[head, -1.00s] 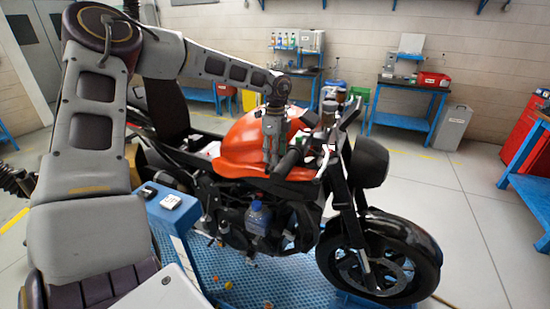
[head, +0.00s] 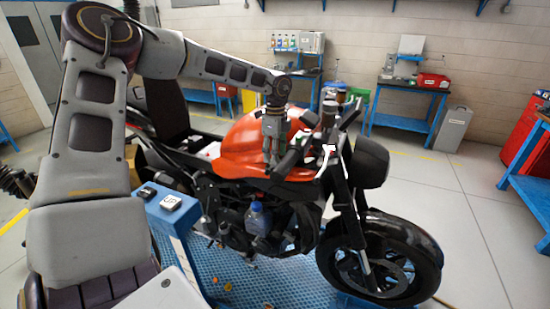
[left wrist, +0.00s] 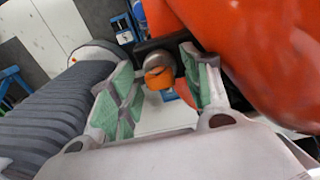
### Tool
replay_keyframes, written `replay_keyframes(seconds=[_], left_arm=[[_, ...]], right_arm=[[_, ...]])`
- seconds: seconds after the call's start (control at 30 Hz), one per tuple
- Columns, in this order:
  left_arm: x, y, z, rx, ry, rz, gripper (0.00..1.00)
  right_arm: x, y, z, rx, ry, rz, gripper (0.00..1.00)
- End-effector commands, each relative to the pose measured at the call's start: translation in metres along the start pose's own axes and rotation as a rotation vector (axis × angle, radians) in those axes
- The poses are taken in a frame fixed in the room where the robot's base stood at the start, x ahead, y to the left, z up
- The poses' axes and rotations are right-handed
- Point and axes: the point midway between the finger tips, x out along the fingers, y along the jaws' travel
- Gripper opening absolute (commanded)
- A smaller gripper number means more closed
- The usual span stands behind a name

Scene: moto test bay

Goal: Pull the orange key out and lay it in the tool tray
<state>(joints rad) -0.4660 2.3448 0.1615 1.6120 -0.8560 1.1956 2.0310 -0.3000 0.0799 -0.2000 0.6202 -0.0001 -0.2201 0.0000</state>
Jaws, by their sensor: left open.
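The orange key (left wrist: 158,78) sits in a round metal lock beside the motorcycle's orange tank (head: 245,150). In the left wrist view it lies between the green-padded fingers of my left gripper (left wrist: 160,68), with a gap to each side. In the head view my left gripper (head: 272,158) points down beside the tank, near the handlebar, and its fingers are apart and empty. The key is hidden in the head view. I cannot make out a tool tray for sure. My right gripper is not in view.
The black handlebar grip (left wrist: 55,105) runs close beside the left finger, and the tank bulges close to the right one. A blue stand (head: 180,225) with small boxes on top stands left of the motorcycle. A workbench with a red bin (head: 433,80) stands at the back.

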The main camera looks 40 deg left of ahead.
Motion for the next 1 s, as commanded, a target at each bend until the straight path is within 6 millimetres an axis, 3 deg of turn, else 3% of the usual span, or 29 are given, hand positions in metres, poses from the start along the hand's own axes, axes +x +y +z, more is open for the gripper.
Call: replay_keyframes(seconds=[0.57,0.93,1.0], left_arm=[[0.0001,0.0,0.0001,0.0,0.0,0.0,0.48],[0.0003,0.0,0.0001,0.0,0.0,0.0,0.01],[0.0003,0.0,0.0001,0.0,0.0,0.0,0.0]], right_arm=[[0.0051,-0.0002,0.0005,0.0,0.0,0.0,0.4],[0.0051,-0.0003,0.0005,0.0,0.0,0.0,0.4],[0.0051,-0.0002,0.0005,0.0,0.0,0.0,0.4]])
